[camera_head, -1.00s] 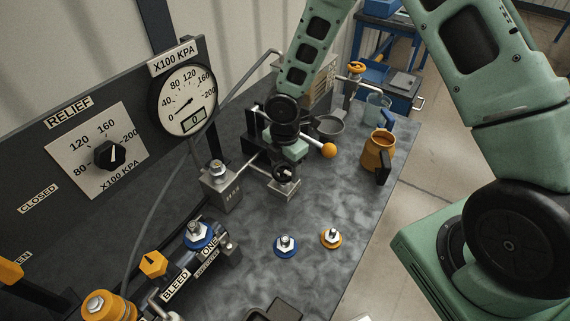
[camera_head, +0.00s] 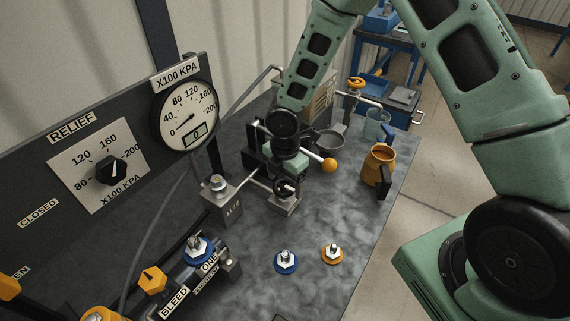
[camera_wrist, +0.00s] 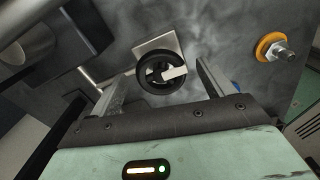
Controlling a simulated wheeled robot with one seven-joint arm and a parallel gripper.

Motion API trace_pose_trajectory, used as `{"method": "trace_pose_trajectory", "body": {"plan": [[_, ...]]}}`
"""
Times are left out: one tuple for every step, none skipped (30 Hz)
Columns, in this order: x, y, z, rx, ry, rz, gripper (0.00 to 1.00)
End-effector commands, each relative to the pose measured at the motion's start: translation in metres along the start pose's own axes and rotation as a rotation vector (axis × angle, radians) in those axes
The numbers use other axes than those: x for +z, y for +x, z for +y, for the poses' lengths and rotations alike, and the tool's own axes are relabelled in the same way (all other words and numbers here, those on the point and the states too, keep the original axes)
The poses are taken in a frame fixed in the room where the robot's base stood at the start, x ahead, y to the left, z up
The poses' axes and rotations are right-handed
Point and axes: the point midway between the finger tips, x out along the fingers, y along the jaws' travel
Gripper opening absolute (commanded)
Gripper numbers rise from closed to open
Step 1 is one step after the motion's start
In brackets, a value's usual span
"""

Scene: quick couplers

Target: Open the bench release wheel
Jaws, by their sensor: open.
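The bench release wheel is a small black handwheel (camera_head: 286,188) on a metal block standing on the grey bench. In the wrist view the black wheel (camera_wrist: 160,74) shows as a ring with a pale bar across it, in front of a square metal plate. My gripper (camera_wrist: 163,76) is open, with one finger to the left of the wheel and one to the right. It holds nothing. In the head view my gripper is just above the wheel, its fingers partly hidden. I cannot tell whether a finger touches the wheel.
An orange-knobbed lever (camera_head: 328,165) and a metal block (camera_head: 223,199) flank the wheel closely. A blue-based coupler (camera_head: 286,262) and an orange-based coupler (camera_head: 332,253) stand on the bench in front. An orange jug (camera_head: 377,166) stands at right. The gauge (camera_head: 185,115) is on the panel at left.

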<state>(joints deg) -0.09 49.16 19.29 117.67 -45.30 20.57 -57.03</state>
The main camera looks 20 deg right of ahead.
Motion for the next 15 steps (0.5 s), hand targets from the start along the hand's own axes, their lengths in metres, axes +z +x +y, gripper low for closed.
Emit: {"method": "trace_pose_trajectory", "body": {"plan": [[0.001,-0.005,0.001,0.003,0.002,0.0,0.81],[0.001,-0.009,0.001,0.003,0.002,0.0,0.81],[0.001,-0.015,0.001,0.004,0.002,0.0,0.81],[0.001,-0.021,0.001,0.004,0.002,0.0,0.81],[0.001,-0.026,0.001,0.005,0.003,-0.001,0.81],[0.001,-0.035,0.001,0.006,0.003,-0.001,0.81],[0.002,-0.042,0.001,0.007,0.004,-0.001,0.81],[0.002,-0.05,0.001,0.007,0.004,-0.001,0.81],[0.002,-0.059,0.001,0.007,0.003,-0.002,0.81],[0.002,-0.066,0.001,0.007,0.003,-0.001,0.81],[0.002,-0.074,0.001,0.007,0.004,-0.002,0.81],[0.002,-0.083,0.001,0.007,0.003,-0.002,0.81],[0.002,-0.09,0.001,0.006,0.003,-0.002,0.81],[0.001,-0.097,0.001,0.007,0.002,-0.002,0.81],[0.002,-0.107,0.001,0.007,0.004,-0.002,0.81]]}}
